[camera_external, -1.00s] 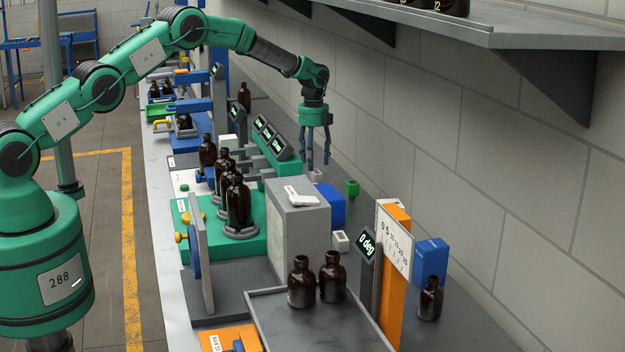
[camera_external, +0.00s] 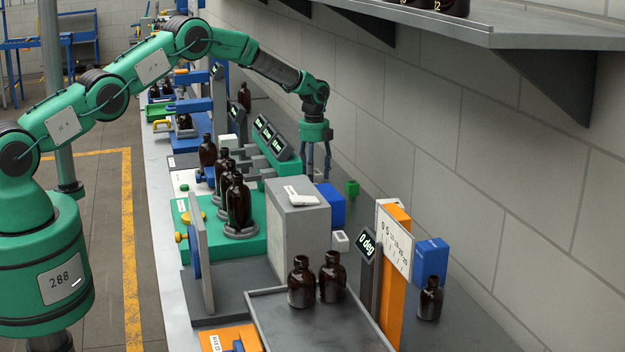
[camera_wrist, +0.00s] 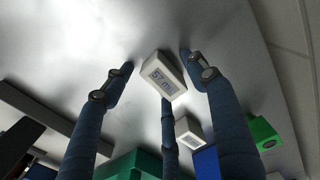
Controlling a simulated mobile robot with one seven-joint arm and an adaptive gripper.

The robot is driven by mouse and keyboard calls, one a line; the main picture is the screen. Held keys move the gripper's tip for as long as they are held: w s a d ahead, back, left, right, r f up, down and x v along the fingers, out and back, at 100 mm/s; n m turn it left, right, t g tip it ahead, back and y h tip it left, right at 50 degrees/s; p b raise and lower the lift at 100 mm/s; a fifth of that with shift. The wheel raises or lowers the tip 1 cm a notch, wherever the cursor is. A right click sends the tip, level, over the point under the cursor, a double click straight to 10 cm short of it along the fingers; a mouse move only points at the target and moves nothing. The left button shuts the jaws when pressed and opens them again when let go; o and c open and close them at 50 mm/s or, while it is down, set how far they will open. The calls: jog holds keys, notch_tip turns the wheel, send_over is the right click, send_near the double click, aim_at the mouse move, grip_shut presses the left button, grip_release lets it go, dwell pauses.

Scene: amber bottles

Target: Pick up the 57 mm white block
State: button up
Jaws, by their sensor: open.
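The white block marked 57 (camera_wrist: 162,75) shows in the wrist view on the grey bench top, between my fingertips. My gripper (camera_wrist: 157,60) is open, with its blue-grey fingers spread around the block and gaps visible at both sides. In the external view my gripper (camera_external: 318,165) points down over the bench near the wall. The block is small and largely hidden by the fingers there. A second, smaller white block (camera_wrist: 188,130) is beside one finger in the wrist view.
A green block (camera_wrist: 262,133) and a blue block (camera_wrist: 207,163) are near the fingers. In the external view, the blue block (camera_external: 332,205) stands beside a large grey box (camera_external: 298,235). A row of green displays (camera_external: 270,140) is left of my gripper. The wall is to the right.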

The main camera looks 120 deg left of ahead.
dwell(0.3)
jog(key=c, duration=1.3)
jog(key=shift+r, duration=0.15)
notch_tip(320, 180, up, 18)
jog(key=shift+f, duration=0.15)
dwell(0.3)
